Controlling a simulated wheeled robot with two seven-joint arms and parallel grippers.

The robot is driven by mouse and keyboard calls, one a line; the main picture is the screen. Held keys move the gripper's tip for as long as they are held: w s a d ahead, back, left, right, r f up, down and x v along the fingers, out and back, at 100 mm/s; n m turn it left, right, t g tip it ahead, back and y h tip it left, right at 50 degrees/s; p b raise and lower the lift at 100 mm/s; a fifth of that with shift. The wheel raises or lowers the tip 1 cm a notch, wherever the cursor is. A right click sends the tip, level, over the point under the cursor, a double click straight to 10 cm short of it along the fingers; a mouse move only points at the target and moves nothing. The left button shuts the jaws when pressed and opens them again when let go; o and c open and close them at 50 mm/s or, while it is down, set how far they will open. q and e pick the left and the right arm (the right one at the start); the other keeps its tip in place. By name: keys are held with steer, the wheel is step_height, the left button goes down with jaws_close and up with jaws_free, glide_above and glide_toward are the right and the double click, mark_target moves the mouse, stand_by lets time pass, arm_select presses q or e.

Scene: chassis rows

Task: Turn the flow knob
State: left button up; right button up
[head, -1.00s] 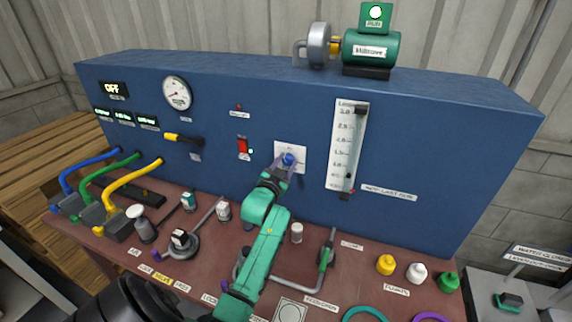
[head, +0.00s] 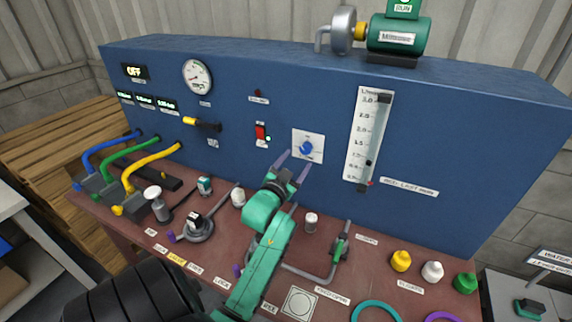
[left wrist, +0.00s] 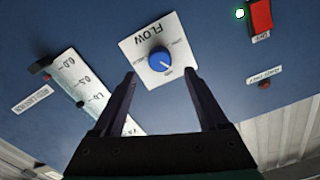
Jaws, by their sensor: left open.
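The blue flow knob (head: 306,147) sits on a white square plate (head: 307,158) on the blue panel. In the left wrist view the knob (left wrist: 160,60) shows on its plate marked FLOW, with a white pointer mark on it. My left gripper (head: 293,160) is open and empty, just below and in front of the knob. In the left wrist view its two dark fingers (left wrist: 161,80) are spread and apart from the knob, which shows beyond the tips. My right gripper is not in view.
A flow gauge (head: 369,135) stands right of the knob, and a red switch (head: 260,132) with a green light is to its left. A yellow-tipped lever (head: 200,123) juts out farther left. Fittings and bottles (head: 401,260) stand on the brown bench below.

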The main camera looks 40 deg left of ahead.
arm_select(q)
steer(key=b+v, duration=0.1)
steer(key=v, duration=0.7)
steer(key=shift+s+d, duration=0.1)
